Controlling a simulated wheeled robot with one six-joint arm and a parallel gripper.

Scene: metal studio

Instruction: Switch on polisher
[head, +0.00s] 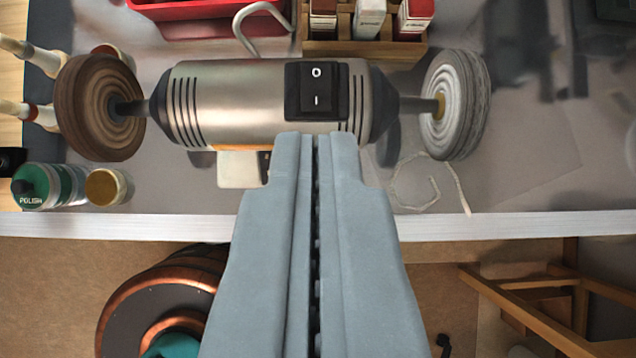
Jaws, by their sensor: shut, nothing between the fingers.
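The polisher (235,95) is a brushed-metal motor body lying across the bench, with a brown wheel (92,105) at its left end and a white-grey wheel (460,105) at its right end. A black rocker switch (316,88) sits on its body, marked O at the top and I at the bottom. I cannot tell which side of the rocker is pressed in. My gripper (315,137) is shut and empty. Its fingertips appear just below the switch in the picture, over the lower edge of the motor body. I cannot tell whether they touch it.
Behind the polisher are a red tray (200,8), a bent metal hook (245,35) and a wooden holder (370,48) with small boxes. A green polish bottle (38,188) stands at left. A string (455,180) lies at right. The bench's white front edge (480,226) runs below.

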